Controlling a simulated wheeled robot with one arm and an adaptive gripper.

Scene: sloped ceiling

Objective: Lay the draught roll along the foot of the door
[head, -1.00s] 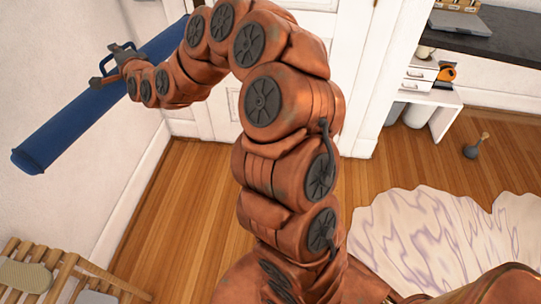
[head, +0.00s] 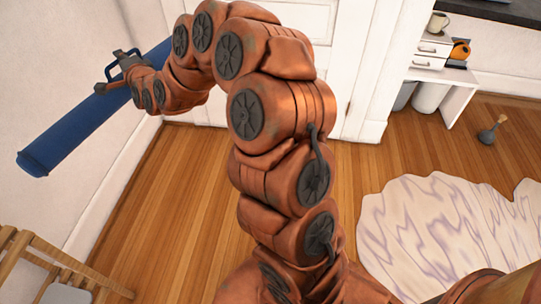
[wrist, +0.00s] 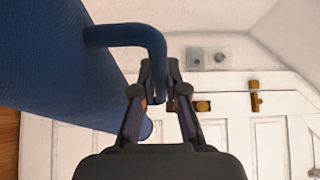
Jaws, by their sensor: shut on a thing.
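The draught roll (head: 75,132) is a long dark blue cylinder, held in the air at the left of the head view, close to the left wall. My gripper (head: 113,74) is shut on the roll's blue handle. In the wrist view the handle (wrist: 155,48) bends down between the fingertips of my gripper (wrist: 163,98), and the roll (wrist: 55,60) fills the left side. The white panelled door (head: 292,68) stands behind my arm. It also shows in the wrist view (wrist: 230,145), with brass fittings. My arm hides part of the door's foot in the head view.
A slatted wooden chair (head: 35,255) stands at lower left. A pale veined rug (head: 440,225) lies at right. A plunger-like object (head: 492,130) stands near a white desk (head: 455,97) at the right. The wooden floor (head: 190,190) before the door is clear.

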